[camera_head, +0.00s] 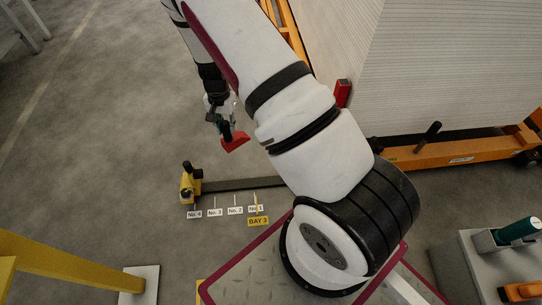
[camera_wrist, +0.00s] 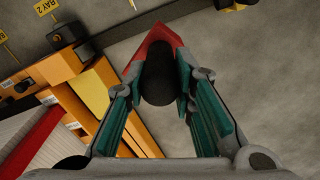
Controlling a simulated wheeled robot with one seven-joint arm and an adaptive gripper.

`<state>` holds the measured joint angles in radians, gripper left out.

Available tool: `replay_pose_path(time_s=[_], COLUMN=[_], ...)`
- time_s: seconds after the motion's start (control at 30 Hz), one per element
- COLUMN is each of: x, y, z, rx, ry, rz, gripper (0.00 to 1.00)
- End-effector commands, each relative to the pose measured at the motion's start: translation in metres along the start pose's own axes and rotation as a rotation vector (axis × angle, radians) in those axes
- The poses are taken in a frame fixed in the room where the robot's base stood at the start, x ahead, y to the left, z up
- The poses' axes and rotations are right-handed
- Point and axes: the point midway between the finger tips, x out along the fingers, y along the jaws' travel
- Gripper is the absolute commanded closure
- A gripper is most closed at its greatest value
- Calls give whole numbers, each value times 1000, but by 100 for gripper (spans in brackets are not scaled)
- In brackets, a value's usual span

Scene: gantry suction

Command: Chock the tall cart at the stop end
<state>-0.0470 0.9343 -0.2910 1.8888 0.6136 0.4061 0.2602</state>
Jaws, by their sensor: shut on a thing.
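My gripper (camera_head: 224,124) is shut on the black handle of a red chock (camera_head: 236,143) and holds it left of the cart; its height above the floor is hard to judge. In the wrist view, the teal fingers of my gripper (camera_wrist: 160,92) close around the black handle, with the red chock (camera_wrist: 158,38) beyond it. A tall cart has an orange frame (camera_head: 448,153) and a high pale stack (camera_head: 460,75). Its orange frame (camera_wrist: 113,105) is left of the gripper in the wrist view. A yellow stop (camera_head: 190,184) stands at the left end of a dark floor rail (camera_head: 236,184). My arm hides part of the cart.
A yellow post (camera_head: 65,263) is at lower left. A grey surface (camera_head: 470,275) at lower right carries a green-and-grey tool and an orange item. The left floor is mostly clear.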

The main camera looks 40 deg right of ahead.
Motion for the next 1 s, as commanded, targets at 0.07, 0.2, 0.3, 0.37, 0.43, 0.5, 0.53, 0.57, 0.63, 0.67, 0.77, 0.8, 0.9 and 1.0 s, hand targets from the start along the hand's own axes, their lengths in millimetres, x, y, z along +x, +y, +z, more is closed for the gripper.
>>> replay_pose_path(time_s=[0.07,0.2,0.3,0.37,0.43,0.5,0.53,0.57,0.63,0.67,0.77,0.8,0.9,1.0], x=[39,101,140,159,178,190,194,198,202,203,206,206,205,205], y=[18,53,81,96,112,123,127,130,135,136,137,137,137,137], z=[-16,-36,-45,-49,-52,-53,-53,-53,-54,-54,-54,-54,-54,-54], rx=[109,291,400,454,503,538,547,557,567,571,576,575,574,574], ry=[-4,-5,-6,-5,-5,-4,-4,-4,-3,-2,-2,-2,-2,-2], rz=[8,7,6,4,3,0,1,0,-1,0,-1,-1,-1,-1], gripper=[100,100,100,100,100,100,100,100,100,100,100,100,100,100])
